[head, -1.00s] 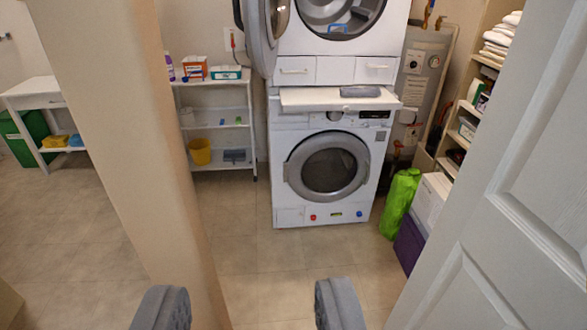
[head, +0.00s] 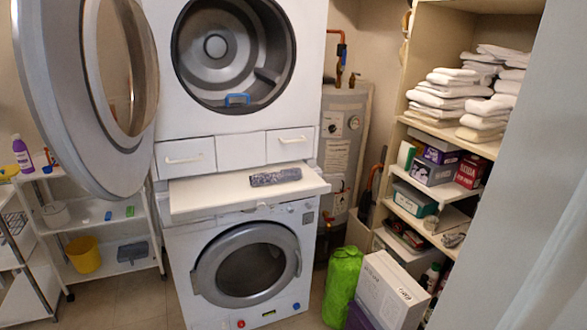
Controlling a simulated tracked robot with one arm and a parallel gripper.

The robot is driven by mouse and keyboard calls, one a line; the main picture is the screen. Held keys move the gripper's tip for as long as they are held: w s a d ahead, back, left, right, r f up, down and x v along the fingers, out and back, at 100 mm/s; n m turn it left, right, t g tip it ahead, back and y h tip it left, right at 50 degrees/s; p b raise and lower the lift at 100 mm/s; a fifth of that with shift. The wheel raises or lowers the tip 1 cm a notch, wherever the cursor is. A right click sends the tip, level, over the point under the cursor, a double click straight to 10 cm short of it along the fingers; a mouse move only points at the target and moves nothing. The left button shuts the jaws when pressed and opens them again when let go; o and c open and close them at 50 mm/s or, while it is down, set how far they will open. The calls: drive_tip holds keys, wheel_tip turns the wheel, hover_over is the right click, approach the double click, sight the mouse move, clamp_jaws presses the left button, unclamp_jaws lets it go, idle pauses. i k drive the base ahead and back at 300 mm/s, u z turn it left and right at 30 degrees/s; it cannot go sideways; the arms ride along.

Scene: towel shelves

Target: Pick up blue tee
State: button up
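A small bright blue item (head: 238,100) lies at the front lower rim of the open upper machine's drum. It is too small to tell whether it is a tee. A folded grey-blue patterned cloth (head: 275,177) lies on the white pull-out shelf (head: 205,197) between the two stacked machines. I cannot tell whether that cloth is a tee. My gripper is not in view now.
The upper machine's round door (head: 62,90) stands open at the left. The lower machine's door (head: 247,264) is shut. Shelves with white towels (head: 445,97) and boxes stand at the right. A green bag (head: 342,285) and white box (head: 391,290) stand on the right.

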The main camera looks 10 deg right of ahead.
sight(270, 177)
drive_tip(key=z, duration=0.2)
drive_tip(key=i, duration=2.8)
drive_tip(key=u, duration=0.05)
